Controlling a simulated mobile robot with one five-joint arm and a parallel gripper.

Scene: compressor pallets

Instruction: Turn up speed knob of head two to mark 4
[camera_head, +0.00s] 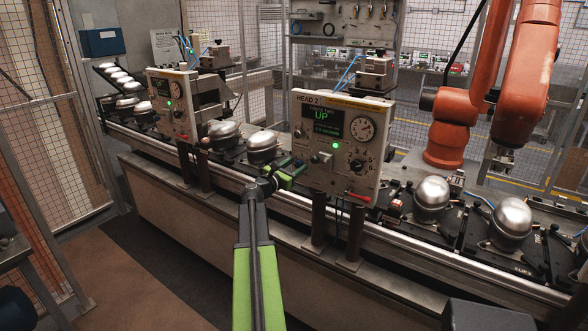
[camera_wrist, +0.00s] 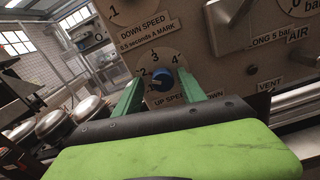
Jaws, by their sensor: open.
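The head two panel (camera_head: 322,175) is a beige box with "HEAD 2" on top, a screen reading "UP" and a lit green lamp. In the wrist view, the up speed knob (camera_wrist: 160,80) is blue, above an "UP SPEED" label, with marks 2, 3 and 4 around its upper side. Its exact pointer setting is too small to tell. My gripper (camera_head: 290,170) is at the panel's lower left. In the wrist view, my gripper (camera_wrist: 157,86) is open, its green fingers on either side of the knob in the picture. Whether they touch it is unclear.
A down speed dial (camera_wrist: 130,10) sits above the knob. A grey lever or switch (camera_wrist: 237,12) and a round knob (camera_wrist: 222,70) lie to the right. Shiny metal domes (camera_head: 262,145) stand on the line left of the panel. An orange robot arm (camera_head: 525,75) stands behind at right.

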